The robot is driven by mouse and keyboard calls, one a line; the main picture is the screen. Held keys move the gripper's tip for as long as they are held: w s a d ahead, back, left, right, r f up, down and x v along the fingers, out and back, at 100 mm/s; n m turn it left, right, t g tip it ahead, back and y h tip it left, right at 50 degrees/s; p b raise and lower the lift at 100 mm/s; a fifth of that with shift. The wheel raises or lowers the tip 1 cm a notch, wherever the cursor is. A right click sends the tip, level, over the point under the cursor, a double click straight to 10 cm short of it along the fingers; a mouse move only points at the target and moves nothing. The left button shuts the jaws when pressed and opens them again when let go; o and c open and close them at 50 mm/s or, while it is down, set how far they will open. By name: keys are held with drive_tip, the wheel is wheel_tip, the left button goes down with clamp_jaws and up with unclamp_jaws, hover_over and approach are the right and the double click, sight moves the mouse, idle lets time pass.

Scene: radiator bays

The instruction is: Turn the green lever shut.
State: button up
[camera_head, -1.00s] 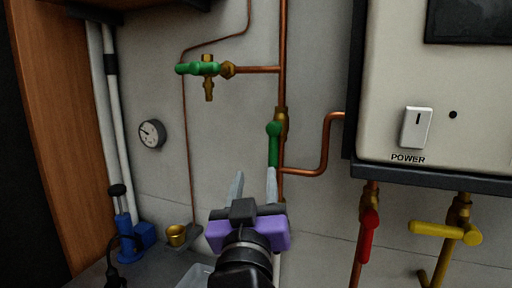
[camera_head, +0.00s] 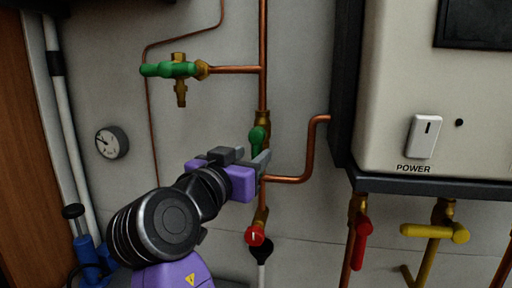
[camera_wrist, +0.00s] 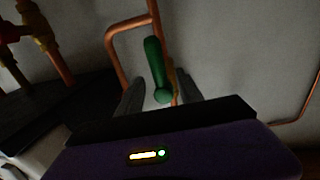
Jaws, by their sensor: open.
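A green lever (camera_head: 258,138) stands upright, in line with the vertical copper pipe, at a brass valve (camera_head: 263,118). Its lower part is hidden behind my gripper in the head view. My gripper (camera_head: 259,162) is open at the lever, its grey fingers beside the pipe. A second green handle (camera_head: 168,69) lies level on another brass valve at upper left.
A boiler box (camera_head: 380,100) with a power switch (camera_head: 425,136) is at right. Below it are a red handle (camera_head: 362,240) and a yellow handle (camera_head: 435,231). A bent copper pipe (camera_head: 310,150) runs close right of my gripper. A red knob (camera_head: 255,236) sits below; a gauge (camera_head: 112,142) is left.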

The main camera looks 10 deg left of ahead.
sight(255, 153)
drive_tip(key=shift+p+x, duration=0.35)
drive_tip(key=shift+x, duration=1.6)
clamp_jaws()
